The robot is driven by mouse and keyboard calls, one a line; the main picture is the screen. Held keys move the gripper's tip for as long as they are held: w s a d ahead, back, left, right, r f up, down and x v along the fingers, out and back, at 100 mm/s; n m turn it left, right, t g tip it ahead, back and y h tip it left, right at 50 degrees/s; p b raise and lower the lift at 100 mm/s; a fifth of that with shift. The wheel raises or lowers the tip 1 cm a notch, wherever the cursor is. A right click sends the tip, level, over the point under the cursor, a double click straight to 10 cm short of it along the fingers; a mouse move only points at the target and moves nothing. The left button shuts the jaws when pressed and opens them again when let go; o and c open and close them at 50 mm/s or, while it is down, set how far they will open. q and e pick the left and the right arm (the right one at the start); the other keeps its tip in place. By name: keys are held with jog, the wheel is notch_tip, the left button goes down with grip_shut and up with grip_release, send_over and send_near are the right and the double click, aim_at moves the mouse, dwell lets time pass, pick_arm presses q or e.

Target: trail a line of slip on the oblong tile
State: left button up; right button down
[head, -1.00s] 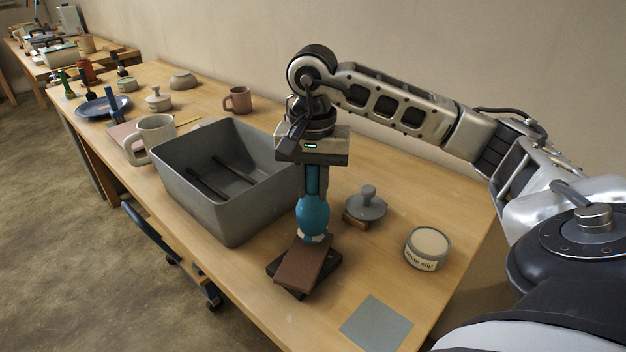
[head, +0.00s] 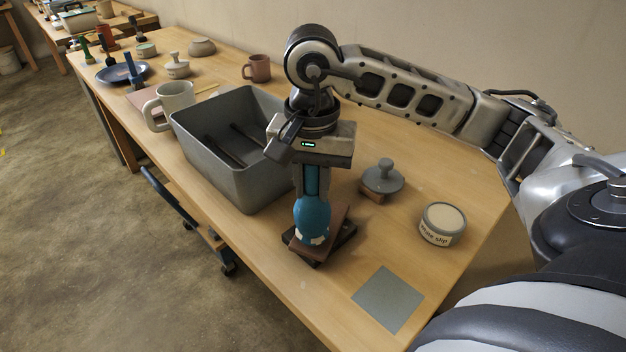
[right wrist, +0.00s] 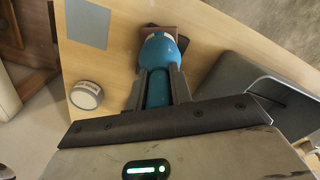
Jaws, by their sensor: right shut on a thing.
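My right gripper (head: 311,185) points down and is shut on a blue bulb-shaped slip trailer (head: 312,218), held upright with its pale lower end downward. The trailer's lower end is over the near left part of the brown oblong tile (head: 337,220); whether it touches cannot be told. The tile lies on a dark support (head: 346,236). The right wrist view shows the trailer (right wrist: 160,54) between the fingers, with part of the tile (right wrist: 172,32) beyond it. The trailer hides much of the tile, and no slip line can be made out. My left gripper is out of view.
A grey bin (head: 222,185) with dark bars stands left of the tile. A white slip jar (head: 442,224), a grey knobbed lid (head: 383,178) and a flat grey square (head: 388,298) lie to the right. Mugs (head: 172,103) and tools stand farther back. The near table edge is close.

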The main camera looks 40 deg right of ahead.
jog(key=shift+f, duration=0.8)
jog(key=shift+f, duration=0.25)
jog(key=w+d+r, duration=0.2)
jog(key=w+d, duration=0.1)
jog(key=d, duration=0.4)
jog(key=shift+w+r, duration=0.15)
jog(key=shift+w, duration=0.2)
dwell(0.3)
jog(key=c, duration=2.1)
grip_release()
grip_shut()
jog(key=shift+f, duration=0.3)
